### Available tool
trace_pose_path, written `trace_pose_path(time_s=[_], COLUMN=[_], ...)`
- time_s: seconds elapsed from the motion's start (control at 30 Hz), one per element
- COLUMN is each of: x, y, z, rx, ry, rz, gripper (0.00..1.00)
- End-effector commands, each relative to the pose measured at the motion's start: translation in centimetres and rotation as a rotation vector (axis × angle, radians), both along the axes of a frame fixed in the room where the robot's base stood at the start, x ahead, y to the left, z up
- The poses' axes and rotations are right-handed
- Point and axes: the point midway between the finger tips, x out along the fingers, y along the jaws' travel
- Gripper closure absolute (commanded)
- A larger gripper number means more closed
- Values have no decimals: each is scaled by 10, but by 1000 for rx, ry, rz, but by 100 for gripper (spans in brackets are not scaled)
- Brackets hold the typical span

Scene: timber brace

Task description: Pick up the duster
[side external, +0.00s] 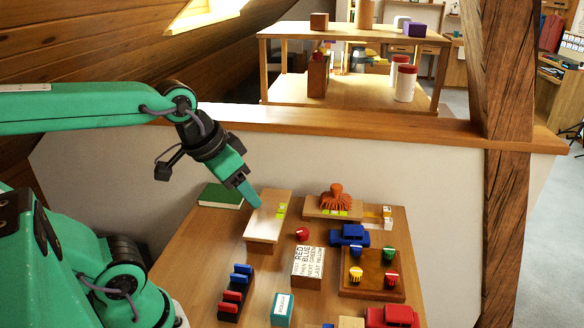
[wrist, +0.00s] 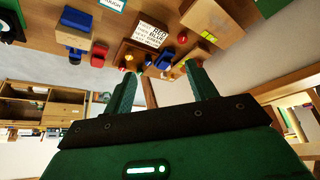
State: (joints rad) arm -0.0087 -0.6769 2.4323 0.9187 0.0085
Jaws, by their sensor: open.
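The likely duster, an orange piece with a round knob and a drooping fringe (side external: 336,198), sits on a low wooden block at the back right of the table in the side view. I cannot pick it out in the wrist view. My gripper (side external: 250,194) is to its left, above the far left wooden block, and apart from the duster. In the wrist view my gripper (wrist: 162,84) shows two green fingers spread apart with nothing held between them.
A wooden block (side external: 268,228) lies below my gripper, with a green book (side external: 221,195) to its left. A lettered sign (side external: 308,262), a blue toy car (side external: 349,235) and a tray of coloured knobs (side external: 356,289) stand nearer the front. A timber post (side external: 506,150) rises at the right.

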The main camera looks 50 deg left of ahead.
Motion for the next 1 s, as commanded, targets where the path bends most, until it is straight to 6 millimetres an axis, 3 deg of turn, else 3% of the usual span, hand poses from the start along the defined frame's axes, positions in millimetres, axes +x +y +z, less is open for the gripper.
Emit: trace_pose_path(time_s=[0.53, 1.0], x=[100, 197], y=[17, 40], z=[30, 15], rx=[13, 16], ry=[133, 252], rz=[5, 5], gripper=[43, 43])
